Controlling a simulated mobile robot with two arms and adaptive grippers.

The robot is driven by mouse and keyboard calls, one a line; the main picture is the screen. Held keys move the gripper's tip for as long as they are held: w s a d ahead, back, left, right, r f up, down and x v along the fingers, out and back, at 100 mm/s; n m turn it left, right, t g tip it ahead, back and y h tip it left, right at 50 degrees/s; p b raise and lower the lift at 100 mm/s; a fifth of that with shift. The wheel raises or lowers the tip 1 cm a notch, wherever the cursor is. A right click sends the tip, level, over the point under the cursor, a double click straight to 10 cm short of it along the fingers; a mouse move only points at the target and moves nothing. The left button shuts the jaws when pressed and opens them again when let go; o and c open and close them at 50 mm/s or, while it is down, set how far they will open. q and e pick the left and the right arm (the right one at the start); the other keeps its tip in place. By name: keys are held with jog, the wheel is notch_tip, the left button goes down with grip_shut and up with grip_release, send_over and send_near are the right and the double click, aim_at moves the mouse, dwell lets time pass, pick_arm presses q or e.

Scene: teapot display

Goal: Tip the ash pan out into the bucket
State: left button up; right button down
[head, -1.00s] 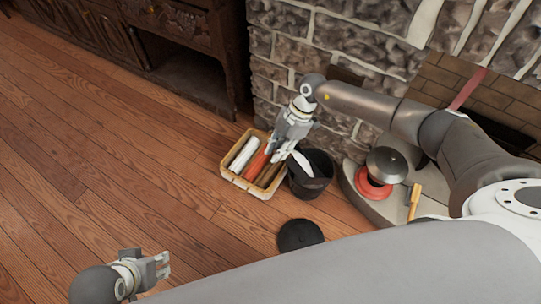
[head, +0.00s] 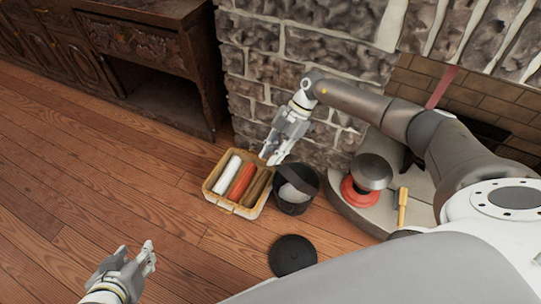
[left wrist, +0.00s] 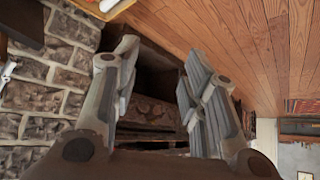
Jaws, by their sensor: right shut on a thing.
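The black bucket (head: 294,207) stands on the wooden floor beside the basket, with pale grey matter (head: 291,193) visible inside it. My right gripper (head: 271,157) is above the bucket's left rim, shut on a dark flat piece (head: 296,179) that slants across the bucket's mouth. This piece appears to be the ash pan; its full shape and tilt are hard to make out. My left gripper (head: 140,259) is open and empty at the lower left, above the floor. Its two spread fingers also show in the left wrist view (left wrist: 160,85), with nothing between them.
A basket (head: 213,197) with white, orange and brown rolls or logs touches or nearly touches the bucket. A black round lid (head: 293,255) lies on the floor. A stone hearth (head: 352,200) bears a grey pot (head: 371,172) on a red base. Floor at left is clear.

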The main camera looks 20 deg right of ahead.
jog(key=shift+w+d+r+y+b, duration=0.1)
jog(key=shift+d+r+y+b, duration=0.1)
jog(key=shift+d, duration=0.1)
jog(key=shift+w+d+r+y+b, duration=0.1)
jog(key=shift+d+b, duration=0.1)
jog(key=shift+d, duration=0.1)
jog(key=shift+w+d+r+b, duration=0.1)
jog(key=shift+w+d+b, duration=0.05)
jog(key=shift+d+b, duration=0.35)
jog(key=shift+w+d+r+y, duration=0.1)
jog(key=shift+d+r+y, duration=0.05)
jog(key=shift+d+y, duration=0.2)
pick_arm(q)
jog(key=w+d+r+t+h, duration=0.2)
jog(key=w+d+r+t, duration=0.1)
jog(key=w+r+t, duration=0.4)
jog(key=shift+w+d+r+b, duration=0.25)
jog(key=shift+w+r+b, duration=0.25)
jog(key=shift+r, duration=0.95)
pick_arm(e)
jog(key=shift+d+r, duration=0.2)
jog(key=shift+d, duration=0.15)
pick_arm(q)
jog(key=shift+w, duration=0.1)
